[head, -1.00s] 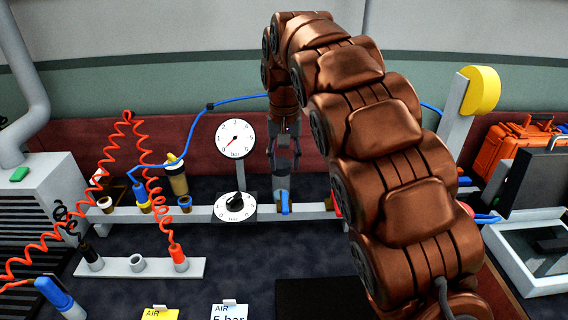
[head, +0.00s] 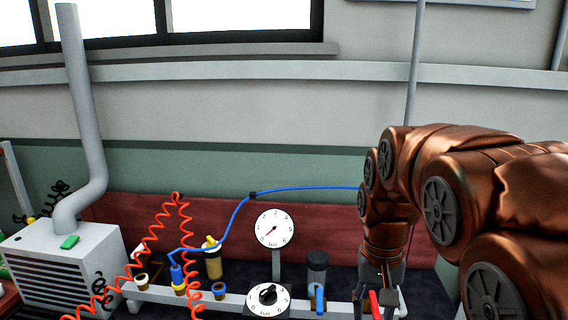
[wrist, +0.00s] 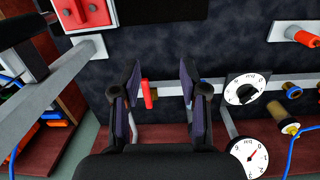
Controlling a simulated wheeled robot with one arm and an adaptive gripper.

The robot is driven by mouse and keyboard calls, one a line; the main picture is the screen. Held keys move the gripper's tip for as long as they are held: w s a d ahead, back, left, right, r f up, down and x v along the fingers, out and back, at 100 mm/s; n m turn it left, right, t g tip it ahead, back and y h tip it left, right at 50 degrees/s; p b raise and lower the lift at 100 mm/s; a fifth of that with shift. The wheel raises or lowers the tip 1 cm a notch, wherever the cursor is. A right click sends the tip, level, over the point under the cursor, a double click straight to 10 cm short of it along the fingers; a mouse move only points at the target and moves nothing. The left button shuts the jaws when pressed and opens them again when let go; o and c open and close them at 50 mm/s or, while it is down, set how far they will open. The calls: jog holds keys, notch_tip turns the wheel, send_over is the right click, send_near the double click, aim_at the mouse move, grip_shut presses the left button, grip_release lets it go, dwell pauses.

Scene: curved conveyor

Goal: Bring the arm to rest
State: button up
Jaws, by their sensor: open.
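My brown arm reaches in from the right in the head view, with its gripper (head: 380,292) pointing down at the right end of the white rail (head: 225,300). In the wrist view my gripper (wrist: 161,78) is open, its two dark pads apart with nothing held. A red lever (wrist: 149,94) on the rail shows between the pads; it is also in the head view (head: 374,304). I cannot tell how far the pads are from it.
A blue lever (head: 319,299), a round gauge (head: 274,228) and a dial (head: 267,297) stand left of my gripper. A blue hose (head: 300,188) runs behind them towards my arm. A coiled red hose (head: 188,240) and a grey machine (head: 65,265) are further left.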

jog(key=s+d+f+n+p, duration=0.1)
jog(key=s+f, duration=0.1)
jog(key=s, duration=0.8)
jog(key=s+f+g+p, duration=0.1)
jog(key=s+f, duration=0.1)
jog(key=s, duration=0.9)
jog(key=shift+s+d+f+n+p, duration=0.3)
jog(key=shift+d+n+p, duration=0.05)
jog(key=shift+n+p, duration=0.05)
